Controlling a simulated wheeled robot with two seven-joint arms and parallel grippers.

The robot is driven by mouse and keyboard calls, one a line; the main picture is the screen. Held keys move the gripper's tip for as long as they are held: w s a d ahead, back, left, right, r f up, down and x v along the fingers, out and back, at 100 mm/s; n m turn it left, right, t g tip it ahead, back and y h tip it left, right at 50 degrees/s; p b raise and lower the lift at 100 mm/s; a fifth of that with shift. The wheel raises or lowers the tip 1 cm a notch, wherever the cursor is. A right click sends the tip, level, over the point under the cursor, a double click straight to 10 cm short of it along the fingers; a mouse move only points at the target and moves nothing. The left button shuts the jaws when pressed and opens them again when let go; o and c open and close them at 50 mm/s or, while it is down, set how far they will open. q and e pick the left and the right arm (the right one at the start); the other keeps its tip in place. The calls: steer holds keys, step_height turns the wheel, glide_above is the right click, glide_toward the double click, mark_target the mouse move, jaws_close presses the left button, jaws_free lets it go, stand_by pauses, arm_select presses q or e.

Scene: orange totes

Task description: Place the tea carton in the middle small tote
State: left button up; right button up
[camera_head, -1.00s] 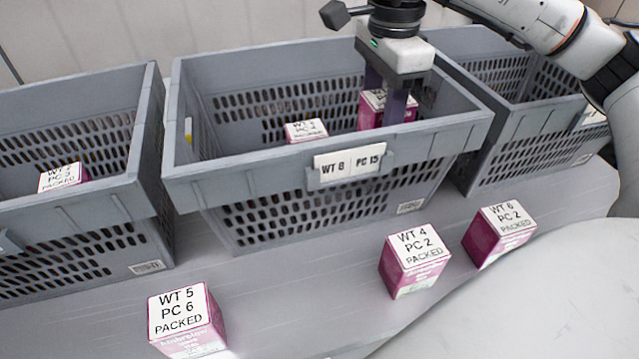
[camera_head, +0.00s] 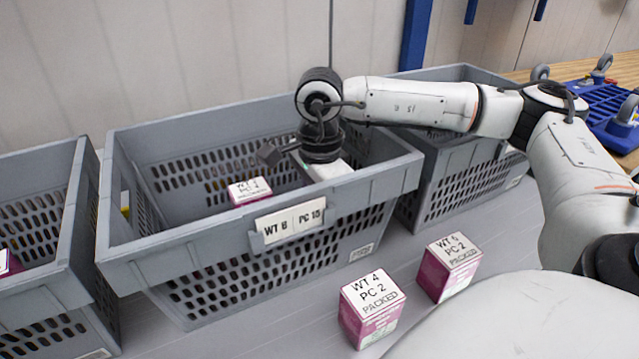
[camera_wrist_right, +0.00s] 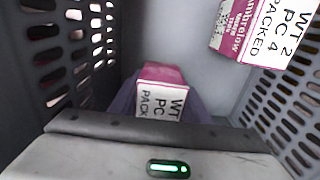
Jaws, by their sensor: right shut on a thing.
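The middle tote (camera_head: 115,215) is grey with slotted walls and a WT 8 / PC 15 label on its front rim. My right gripper (camera_head: 326,170) reaches down inside its right part; its fingers are hidden in the head view. In the right wrist view the gripper (camera_wrist_right: 160,98) is shut on a pink-and-white tea carton (camera_wrist_right: 163,76), low between the tote walls. I cannot tell whether this carton touches the floor. Another carton (camera_head: 250,191) sits in the tote to the left, apart from the held one; it also shows in the right wrist view (camera_wrist_right: 265,30). My left gripper is out of view.
Two pink cartons, one marked WT 4 (camera_head: 372,308) and one marked WT 6 (camera_head: 448,268), stand on the grey surface in front. Grey totes flank the middle one, left (camera_head: 75,215) and right (camera_head: 470,160). Blue equipment (camera_head: 600,105) stands far right.

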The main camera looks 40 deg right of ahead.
steer(key=shift+f, duration=0.2)
steer(key=o, duration=1.2)
steer(key=shift+r, duration=0.1)
step_height(320, 180, up, 12)
steer(key=shift+r, duration=0.15)
